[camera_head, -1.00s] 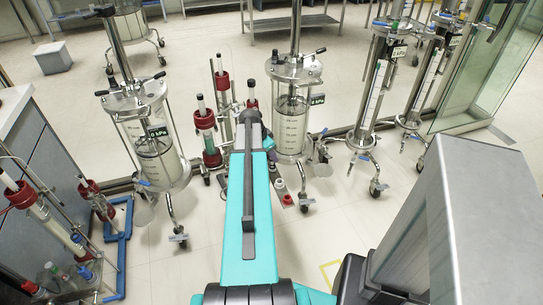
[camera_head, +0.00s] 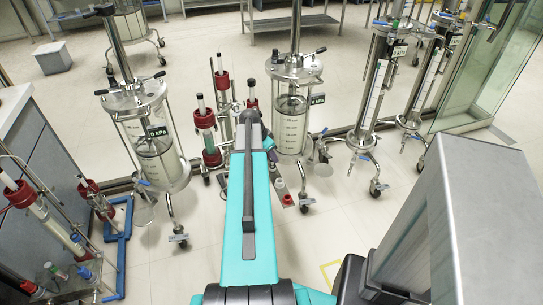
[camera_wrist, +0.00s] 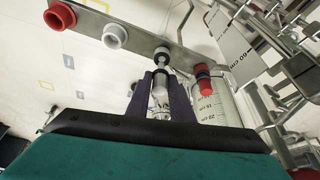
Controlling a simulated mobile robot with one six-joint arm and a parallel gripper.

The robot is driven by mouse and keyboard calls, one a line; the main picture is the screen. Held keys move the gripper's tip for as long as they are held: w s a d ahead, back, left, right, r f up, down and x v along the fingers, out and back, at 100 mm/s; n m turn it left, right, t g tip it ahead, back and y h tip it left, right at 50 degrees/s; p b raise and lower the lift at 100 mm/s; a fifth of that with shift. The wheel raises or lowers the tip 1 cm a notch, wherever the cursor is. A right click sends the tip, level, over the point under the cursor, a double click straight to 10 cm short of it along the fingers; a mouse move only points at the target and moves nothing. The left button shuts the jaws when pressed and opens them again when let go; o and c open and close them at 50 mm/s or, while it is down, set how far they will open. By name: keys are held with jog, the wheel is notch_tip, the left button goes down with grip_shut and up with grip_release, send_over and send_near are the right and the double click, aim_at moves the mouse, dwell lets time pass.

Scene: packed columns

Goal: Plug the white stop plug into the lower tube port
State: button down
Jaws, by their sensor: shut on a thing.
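My gripper (camera_wrist: 161,92) is low in front of the metal bar in the wrist view, its two dark fingers close together. Which opening is the lower tube port is not clear.
The metal bar (camera_wrist: 183,51) also carries a red cup (camera_wrist: 60,16), a white cup (camera_wrist: 115,36) and a red-capped piece (camera_wrist: 203,72). A graduated clear cylinder (camera_wrist: 212,106) stands close right of the fingers.

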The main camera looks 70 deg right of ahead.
jog(key=shift+f+b, duration=0.9)
jog(key=shift+f, duration=0.55)
jog(key=c, duration=1.5)
grip_release()
jog(key=shift+r, duration=0.1)
jog(key=shift+b+v, duration=0.3)
jog(key=shift+v, duration=6.5)
jog(key=shift+s, duration=0.25)
